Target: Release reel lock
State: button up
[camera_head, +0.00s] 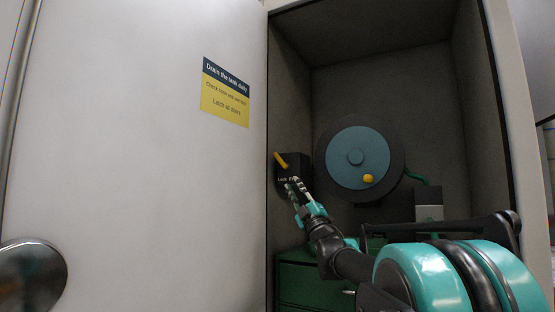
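A reel (345,158) with a blue-grey disc and a dark rim hangs inside the open cabinet. A yellow knob (368,179) sits low on its disc. To its left, a black lock box (290,168) is on the cabinet's left inner wall, with a yellow lever (281,160) tilted up to the left. My gripper (293,185) is at the lower front of the lock box, just below the lever. Its fingers look slightly apart, but they are small and I cannot tell whether they touch the box or hold anything.
A green drawer unit (303,283) stands at the cabinet's bottom, below my arm. A grey box (429,212) is right of the reel, with a green hose (415,176) near it. The white door panel (140,200) with a sign (225,92) fills the left.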

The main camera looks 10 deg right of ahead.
aim_at(279, 160)
jog(key=x, duration=1.7)
jog(key=shift+c, duration=0.4)
grip_shut()
